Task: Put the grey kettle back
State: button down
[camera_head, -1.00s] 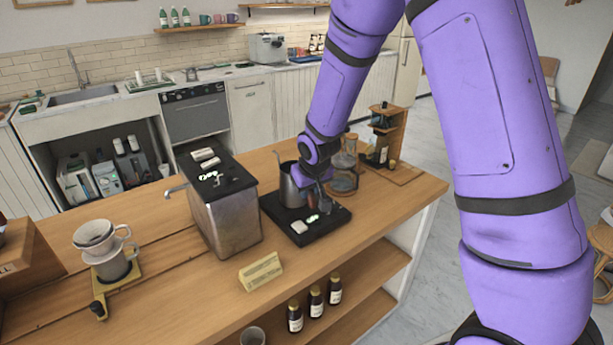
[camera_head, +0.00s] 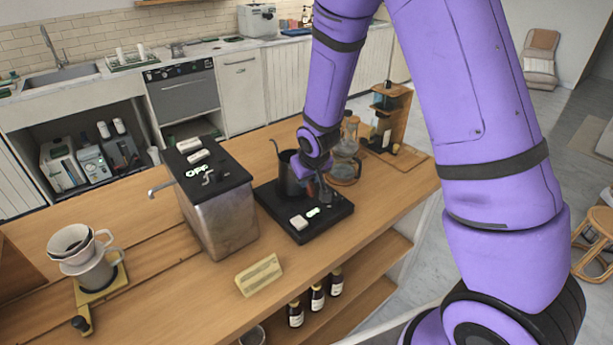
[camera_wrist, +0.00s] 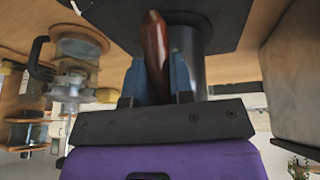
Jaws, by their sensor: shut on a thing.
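The grey kettle (camera_head: 288,178) is at the back of the black base (camera_head: 304,223) on the wooden counter, upright, its spout pointing left. In the wrist view the dark kettle body (camera_wrist: 192,42) is behind my fingers, close to the black base (camera_wrist: 243,12). My gripper (camera_head: 316,188) is shut on the kettle's brown handle (camera_wrist: 155,50), with a blue-grey finger on each side of it. My wrist hides part of the kettle in the head view. I cannot tell whether the kettle bottom touches the base.
A metal boiler box (camera_head: 222,208) with a tap stands left of the base. A glass brewer (camera_head: 346,160) stands close behind my gripper, with a wooden stand (camera_head: 388,115) beyond it. A small sign (camera_head: 259,275) lies at the counter's front. A dripper (camera_head: 78,250) stands far left.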

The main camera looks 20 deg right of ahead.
jog(key=c, duration=1)
grip_release()
jog(key=shift+f, duration=0.15)
jog(key=s+d+r, duration=0.2)
jog(key=s+r, duration=0.4)
jog(key=r, duration=0.3)
jog(key=s+d+r+m, duration=0.1)
jog(key=s+r, duration=0.4)
jog(key=r, duration=0.3)
jog(key=s+d+r, duration=0.2)
jog(key=s+r, duration=0.4)
jog(key=r, duration=0.3)
jog(key=s+r, duration=0.2)
jog(key=s, duration=0.4)
jog(key=s+d+r, duration=0.1)
jog(key=s+r, duration=0.2)
jog(key=s, duration=0.4)
jog(key=shift+s+r+m+t, duration=0.2)
jog(key=shift+r+m+t, duration=0.1)
